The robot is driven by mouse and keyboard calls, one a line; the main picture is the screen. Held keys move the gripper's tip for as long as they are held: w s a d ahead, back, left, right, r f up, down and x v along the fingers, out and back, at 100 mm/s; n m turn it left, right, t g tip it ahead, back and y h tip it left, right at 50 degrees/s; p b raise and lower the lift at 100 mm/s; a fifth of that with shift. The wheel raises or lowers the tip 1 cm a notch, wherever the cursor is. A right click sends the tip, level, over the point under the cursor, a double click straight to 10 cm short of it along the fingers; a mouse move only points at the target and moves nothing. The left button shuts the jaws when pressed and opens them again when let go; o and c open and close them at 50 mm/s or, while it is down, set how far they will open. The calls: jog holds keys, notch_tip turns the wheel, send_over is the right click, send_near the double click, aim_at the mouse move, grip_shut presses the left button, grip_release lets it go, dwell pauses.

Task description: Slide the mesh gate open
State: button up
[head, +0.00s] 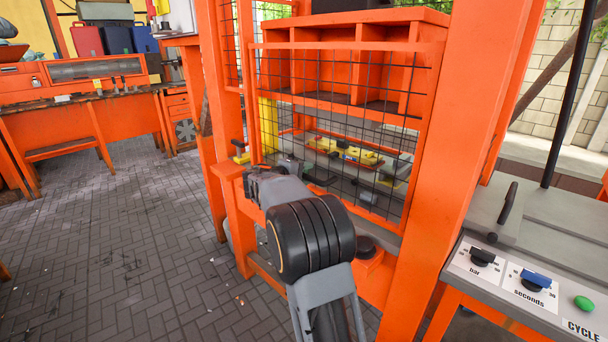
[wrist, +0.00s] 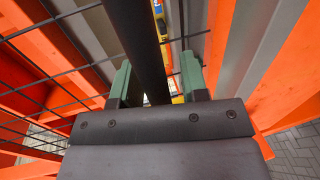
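The mesh gate, black wire in an orange frame (head: 424,130), stands across the front of the orange machine in the head view. Shelves and yellow and grey parts show through its wires. Its black wires also show at the left of the wrist view (wrist: 40,108). In the wrist view my gripper (wrist: 157,62) has its two green fingers apart, one on each side of a thick black bar (wrist: 140,40). A gap shows between the bar and the right finger; contact with the left finger is unclear. In the head view my arm hides the fingers.
Orange posts (head: 470,120) flank the gate. A control panel (head: 515,285) with knobs and a green button is at the lower right. An orange workbench (head: 75,110) stands at the far left.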

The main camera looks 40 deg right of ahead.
aim_at(313, 52)
grip_shut()
dwell(0.3)
notch_tip(313, 52, up, 34)
jog(key=p, duration=2.1)
jog(key=shift+r, duration=0.2)
jog(key=shift+o, duration=0.4)
grip_release()
jog(key=shift+f, duration=0.1)
jog(key=b+v, duration=0.1)
jog(key=v, duration=1.3)
